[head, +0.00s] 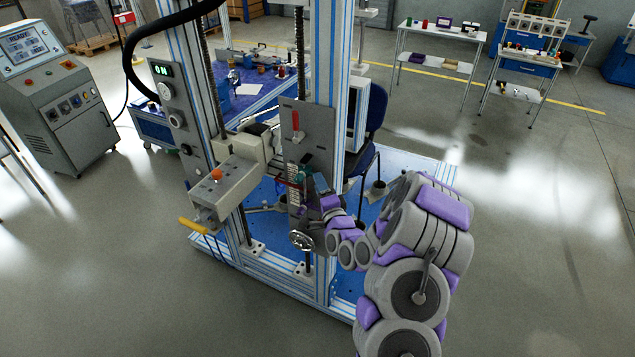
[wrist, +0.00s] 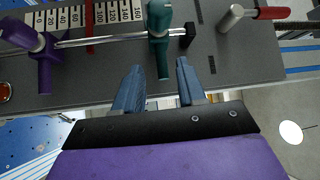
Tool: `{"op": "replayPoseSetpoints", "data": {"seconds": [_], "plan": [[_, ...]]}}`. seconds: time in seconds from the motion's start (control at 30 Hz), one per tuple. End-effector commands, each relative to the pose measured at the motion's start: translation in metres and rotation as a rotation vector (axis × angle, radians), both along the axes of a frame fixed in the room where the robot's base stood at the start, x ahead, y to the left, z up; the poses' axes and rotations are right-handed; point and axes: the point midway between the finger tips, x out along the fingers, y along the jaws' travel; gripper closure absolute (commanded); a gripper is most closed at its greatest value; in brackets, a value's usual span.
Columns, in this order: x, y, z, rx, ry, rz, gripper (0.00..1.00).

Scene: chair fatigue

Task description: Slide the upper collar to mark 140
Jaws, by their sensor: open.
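The upper collar is teal (wrist: 160,30) and sits on a thin metal rod (wrist: 110,41), near the rod's dark end stop. A purple collar (wrist: 40,42) sits lower on the rod, at the left of the wrist view. A white scale (wrist: 115,12) with black numbers runs beside the rod, and a red marker (wrist: 89,28) crosses it between the collars. The teal collar stands past the scale's high-number end. My gripper (wrist: 159,66) is open, its blue fingers either side of the teal collar's handle with gaps showing. In the head view my gripper (head: 318,184) is at the upright plate.
Frame posts (head: 332,70) stand close by. A beige box with an orange button (head: 222,185) juts out left. Open floor lies to the right.

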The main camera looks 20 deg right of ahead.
Motion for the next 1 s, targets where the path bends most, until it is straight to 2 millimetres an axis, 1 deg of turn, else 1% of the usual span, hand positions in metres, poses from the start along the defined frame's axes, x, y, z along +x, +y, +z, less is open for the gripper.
{"op": "replayPoseSetpoints", "data": {"seconds": [0.03,0.1,0.2,0.37,0.6,0.67,1.0], "plan": [[0.007,0.0,0.002,-0.005,-0.005,0.001,0.6],[0.014,-0.002,0.003,-0.004,-0.006,0.0,0.6],[0.021,-0.002,0.003,-0.002,-0.002,0.001,0.6],[0.026,-0.003,0.004,-0.001,-0.001,0.001,0.6],[0.026,-0.003,0.004,-0.001,-0.002,0.0,0.6],[0.026,-0.003,0.004,-0.001,-0.002,0.0,0.65],[0.027,-0.003,0.004,-0.001,-0.001,0.0,0.97]]}}
